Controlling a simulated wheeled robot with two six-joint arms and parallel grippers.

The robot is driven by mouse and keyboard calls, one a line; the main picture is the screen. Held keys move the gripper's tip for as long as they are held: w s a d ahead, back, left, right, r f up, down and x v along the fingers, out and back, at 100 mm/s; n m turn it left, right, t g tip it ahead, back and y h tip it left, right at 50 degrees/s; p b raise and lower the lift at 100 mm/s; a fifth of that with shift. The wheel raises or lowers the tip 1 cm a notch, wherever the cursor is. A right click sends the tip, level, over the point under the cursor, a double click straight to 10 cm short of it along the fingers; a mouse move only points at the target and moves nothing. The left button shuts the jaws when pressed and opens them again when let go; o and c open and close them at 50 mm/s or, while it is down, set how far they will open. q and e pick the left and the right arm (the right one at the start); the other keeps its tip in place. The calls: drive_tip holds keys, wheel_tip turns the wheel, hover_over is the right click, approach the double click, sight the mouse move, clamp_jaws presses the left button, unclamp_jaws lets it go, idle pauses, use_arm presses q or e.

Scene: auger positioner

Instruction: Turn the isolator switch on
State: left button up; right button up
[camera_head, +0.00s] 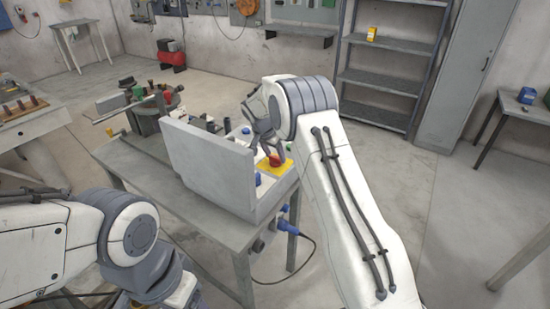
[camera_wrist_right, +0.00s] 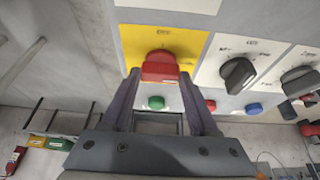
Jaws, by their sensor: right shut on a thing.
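The isolator switch is a red knob (camera_wrist_right: 160,66) on a yellow plate (camera_wrist_right: 190,42) in the right wrist view. In the head view the red knob (camera_head: 275,160) and its yellow plate (camera_head: 279,168) sit at the near right end of a grey control box. My right gripper (camera_wrist_right: 159,82) is shut on the red knob, one finger at each side. The head view shows this gripper (camera_head: 268,146) above the plate, partly hidden by its own wrist. The plate's markings are too blurred to read. My left arm enters at lower left; its fingers are out of view.
The grey control box (camera_head: 210,165) stands on a metal table (camera_head: 150,185). Black knobs (camera_wrist_right: 238,75) are beside the switch, with a green button (camera_wrist_right: 156,102) and a blue button (camera_wrist_right: 253,109) below. A blue plug with a cable (camera_head: 287,227) hangs at the table's right side.

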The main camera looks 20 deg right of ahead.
idle(0.3)
drive_tip(key=o, duration=1.4)
drive_tip(key=shift+c, duration=0.2)
drive_tip(key=shift+r, duration=0.1)
drive_tip(key=b+v, duration=0.1)
drive_tip(key=v, duration=0.9)
drive_tip(key=shift+r, duration=0.1)
